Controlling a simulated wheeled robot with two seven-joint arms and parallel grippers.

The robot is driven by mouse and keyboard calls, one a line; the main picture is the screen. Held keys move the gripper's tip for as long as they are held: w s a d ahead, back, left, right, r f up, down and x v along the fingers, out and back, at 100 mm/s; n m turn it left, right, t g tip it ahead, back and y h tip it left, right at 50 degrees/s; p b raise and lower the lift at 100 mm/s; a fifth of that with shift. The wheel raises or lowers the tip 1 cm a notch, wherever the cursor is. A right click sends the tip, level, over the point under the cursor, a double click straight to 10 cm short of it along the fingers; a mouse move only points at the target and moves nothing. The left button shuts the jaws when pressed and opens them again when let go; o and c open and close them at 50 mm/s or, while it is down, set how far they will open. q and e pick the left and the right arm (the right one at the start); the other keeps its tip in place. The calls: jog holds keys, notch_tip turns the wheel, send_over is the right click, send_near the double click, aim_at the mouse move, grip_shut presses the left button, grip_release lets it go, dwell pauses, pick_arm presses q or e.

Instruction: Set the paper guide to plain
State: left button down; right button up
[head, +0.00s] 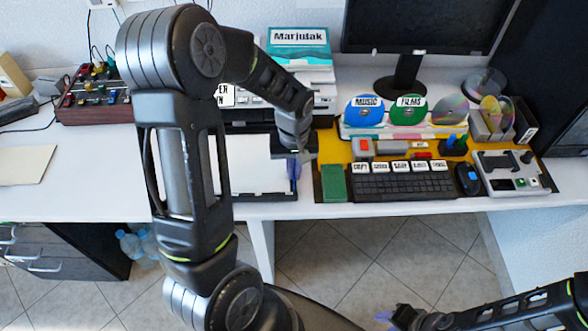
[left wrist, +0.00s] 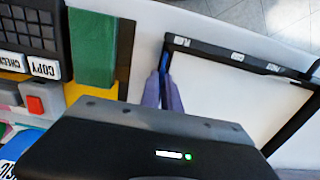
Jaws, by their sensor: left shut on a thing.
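The paper tray is a black frame (left wrist: 222,52) around white paper in the left wrist view; in the head view its white sheet (head: 250,165) lies left of my left gripper. Small white labels (left wrist: 237,57) sit along the frame's edge; their words are too small to read. My left gripper (head: 293,167) points down at the tray's right end. In the left wrist view its purple fingers (left wrist: 162,92) are shut on a thin blue piece, seemingly the paper guide (left wrist: 166,62), at the frame's corner. The fingers hide most of it. My right gripper (head: 384,316) is low at the bottom right, away from the desk; its opening is unclear.
A green block (head: 333,183) and a black keyboard (head: 405,184) stand on the yellow mat just right of the tray. A monitor (head: 405,70) stands behind. The desk's front strip is clear.

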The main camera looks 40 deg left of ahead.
pick_arm(q)
jog(key=shift+s+a, duration=0.35)
jog(key=shift+a, duration=0.2)
jog(key=c, duration=1.6)
grip_release()
jog(key=shift+r, duration=0.1)
notch_tip(320, 180, up, 8)
jog(key=shift+f, duration=0.2)
